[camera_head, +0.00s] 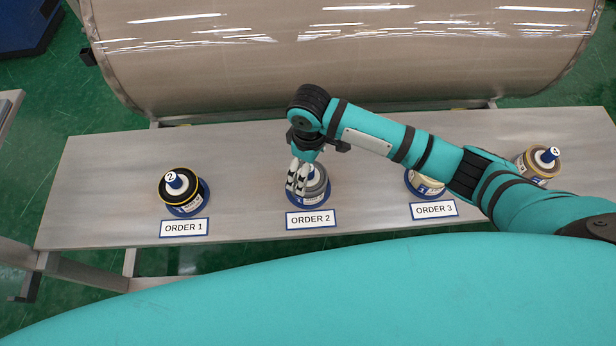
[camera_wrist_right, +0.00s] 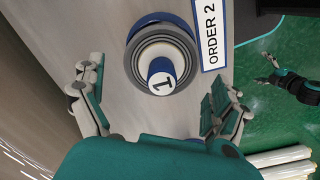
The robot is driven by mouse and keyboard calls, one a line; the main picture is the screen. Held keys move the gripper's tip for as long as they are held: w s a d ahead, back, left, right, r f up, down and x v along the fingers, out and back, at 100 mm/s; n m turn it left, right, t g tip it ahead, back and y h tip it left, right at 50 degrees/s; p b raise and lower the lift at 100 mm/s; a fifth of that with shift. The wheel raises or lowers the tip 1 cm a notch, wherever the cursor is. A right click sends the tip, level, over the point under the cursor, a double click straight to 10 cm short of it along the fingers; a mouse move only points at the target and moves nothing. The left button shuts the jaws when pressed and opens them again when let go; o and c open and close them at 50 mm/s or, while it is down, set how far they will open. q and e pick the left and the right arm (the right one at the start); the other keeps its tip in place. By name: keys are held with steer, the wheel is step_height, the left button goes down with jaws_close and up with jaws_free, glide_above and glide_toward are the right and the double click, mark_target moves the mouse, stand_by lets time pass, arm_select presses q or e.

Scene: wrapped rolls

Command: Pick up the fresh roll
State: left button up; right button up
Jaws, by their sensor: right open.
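Several rolls stand on blue bases on the grey bench. The ORDER 1 roll (camera_head: 172,190) is black and yellow with a knob marked 2. The ORDER 2 roll (camera_head: 316,187) is grey; its knob, marked 1, shows in the right wrist view (camera_wrist_right: 161,75). The ORDER 3 roll (camera_head: 424,184) is partly hidden by my right arm. A brown-grey roll marked 4 (camera_head: 540,162) stands at the far right. I cannot tell which is fresh. My right gripper (camera_head: 297,178) is open at the ORDER 2 roll, its fingers apart from it in the wrist view. My left gripper seems to show small in that view (camera_wrist_right: 272,70).
A large film-wrapped cylinder (camera_head: 340,50) lies behind the bench (camera_head: 110,200). White rolls (camera_wrist_right: 280,160) lie at the lower right of the wrist view. The bench is clear between ORDER 1 and ORDER 2. Green floor surrounds it.

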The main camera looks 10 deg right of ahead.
steer(key=shift+f, duration=0.2)
steer(key=shift+s+f, duration=0.1)
steer(key=shift+f, duration=0.2)
step_height(320, 180, down, 4)
steer(key=shift+a+r+p, duration=0.1)
steer(key=shift+r+p, duration=0.05)
steer(key=shift+p, duration=0.6)
steer(key=shift+f, duration=0.4)
arm_select(q)
steer(key=shift+s+a+r, duration=0.1)
steer(key=shift+s+r, duration=0.6)
steer(key=shift+s, duration=0.05)
arm_select(e)
steer(key=shift+c, duration=0.3)
arm_select(q)
steer(key=shift+w, duration=0.65)
arm_select(e)
steer(key=c, duration=0.9)
